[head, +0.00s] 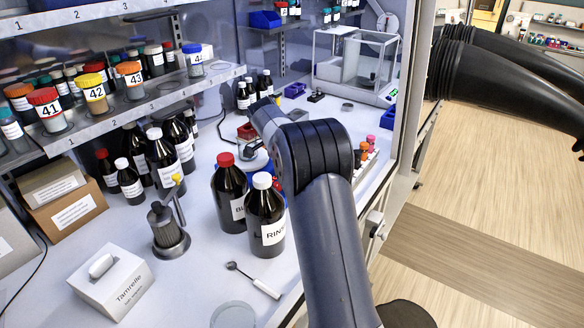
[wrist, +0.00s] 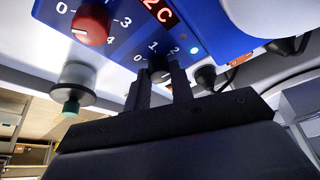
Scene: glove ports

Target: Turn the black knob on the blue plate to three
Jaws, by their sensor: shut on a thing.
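In the wrist view, the blue plate (wrist: 204,20) fills the top middle. The black knob (wrist: 160,75) sits low on it, with marks 0, 1 and 2 visible around it; a 3 is not visible, and its pointer cannot be read clearly. My gripper (wrist: 161,84) is shut on the black knob, one dark finger on each side, hiding much of it. A red knob (wrist: 90,25) with its own numbers is on the plate to the left. In the head view my arm hides the gripper and the knob.
A red-capped bottle (head: 228,195) and a white-capped bottle (head: 265,215) stand close left of my arm. A small rack with coloured caps (head: 366,150) is to its right. In the wrist view, a green-tipped part (wrist: 71,105) is left of my gripper, and black cable plugs (wrist: 207,77) are right.

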